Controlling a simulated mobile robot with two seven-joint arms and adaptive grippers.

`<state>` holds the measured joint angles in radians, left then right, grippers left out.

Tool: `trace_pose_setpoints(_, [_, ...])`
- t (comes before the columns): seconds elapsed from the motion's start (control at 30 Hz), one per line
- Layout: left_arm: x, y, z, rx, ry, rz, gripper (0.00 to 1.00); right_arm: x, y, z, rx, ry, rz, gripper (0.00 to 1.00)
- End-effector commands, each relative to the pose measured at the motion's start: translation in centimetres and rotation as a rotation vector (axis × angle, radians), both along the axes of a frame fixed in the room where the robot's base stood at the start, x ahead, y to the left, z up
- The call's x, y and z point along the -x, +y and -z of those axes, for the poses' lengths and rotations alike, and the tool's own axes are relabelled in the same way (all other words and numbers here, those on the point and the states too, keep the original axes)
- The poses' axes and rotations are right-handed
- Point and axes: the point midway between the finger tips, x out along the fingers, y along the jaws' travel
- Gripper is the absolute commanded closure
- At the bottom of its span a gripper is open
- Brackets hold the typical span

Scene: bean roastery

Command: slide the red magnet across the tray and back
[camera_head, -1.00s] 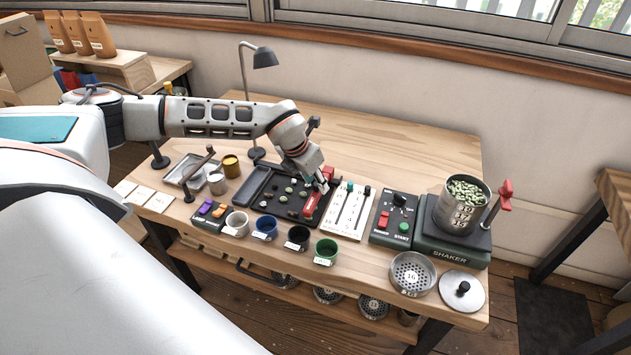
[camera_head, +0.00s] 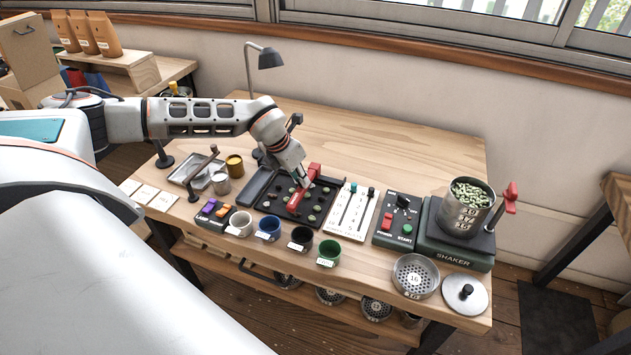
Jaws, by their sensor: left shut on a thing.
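The red magnet (camera_head: 296,198) is a bar lying over the black tray (camera_head: 317,217), near the middle of it. A red block-like part (camera_head: 314,170) shows just behind it, next to the gripper; I cannot tell if it belongs to the magnet. My left gripper (camera_head: 304,183) is shut on the red magnet from above, and its fingertips are small and partly hidden. Several greenish beans and dark bits lie on the tray around the magnet. My right gripper is not in view.
A slider panel (camera_head: 350,210) stands right of the tray, then a control box (camera_head: 398,218) and a shaker (camera_head: 455,245). Several small cups, including a green one (camera_head: 328,253), line the front. A lamp (camera_head: 268,58) stands behind. The table's back right is clear.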

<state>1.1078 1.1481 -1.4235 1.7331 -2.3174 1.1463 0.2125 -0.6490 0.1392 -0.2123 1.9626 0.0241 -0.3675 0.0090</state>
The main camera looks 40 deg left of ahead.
Motion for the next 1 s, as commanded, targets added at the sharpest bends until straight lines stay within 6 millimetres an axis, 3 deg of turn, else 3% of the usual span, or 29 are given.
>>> trace_pose_setpoints(0.03, [0.5,1.9,0.1,-0.003,0.003,-0.011,1.0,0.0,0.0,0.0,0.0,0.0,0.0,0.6])
trace_pose_setpoints(0.2, [1.6,6.7,0.1,-0.003,0.002,-0.01,1.0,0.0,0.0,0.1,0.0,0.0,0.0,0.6])
trace_pose_setpoints(0.5, [3.2,13.3,0.0,-0.003,0.0,-0.007,1.0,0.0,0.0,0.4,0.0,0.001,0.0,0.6])
trace_pose_setpoints(0.7, [3.6,15.3,-0.1,-0.001,-0.002,-0.004,1.0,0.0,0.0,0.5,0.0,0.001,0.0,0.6])
trace_pose_setpoints(1.0, [3.7,15.8,-0.1,-0.004,-0.002,-0.002,1.0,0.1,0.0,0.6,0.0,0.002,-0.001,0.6])
